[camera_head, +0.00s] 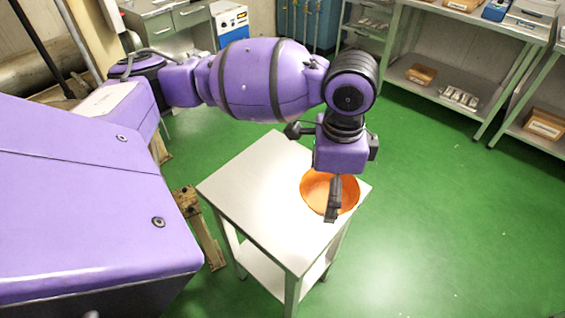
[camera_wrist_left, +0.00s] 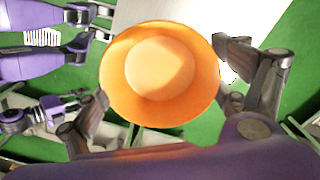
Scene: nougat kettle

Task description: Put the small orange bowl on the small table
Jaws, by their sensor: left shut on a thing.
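The small orange bowl (camera_head: 313,190) shows in the head view below my left gripper (camera_head: 334,200), in front of the right part of the small table (camera_head: 255,190). In the left wrist view the bowl (camera_wrist_left: 160,70) is seen from above, empty, between the two fingers of my left gripper (camera_wrist_left: 162,95), which is shut on it. Part of the bowl is hidden by a finger in the head view. I cannot tell whether its base touches the table. The table's light top also shows in the wrist view (camera_wrist_left: 212,15), beside and behind the bowl.
The rest of the tabletop is bare. A wooden piece (camera_head: 205,232) stands at the table's left side. Shelves (camera_head: 445,90) with boxes line the back right. A drawer unit (camera_head: 172,22) stands at the back left. Open green floor (camera_head: 445,230) lies to the right.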

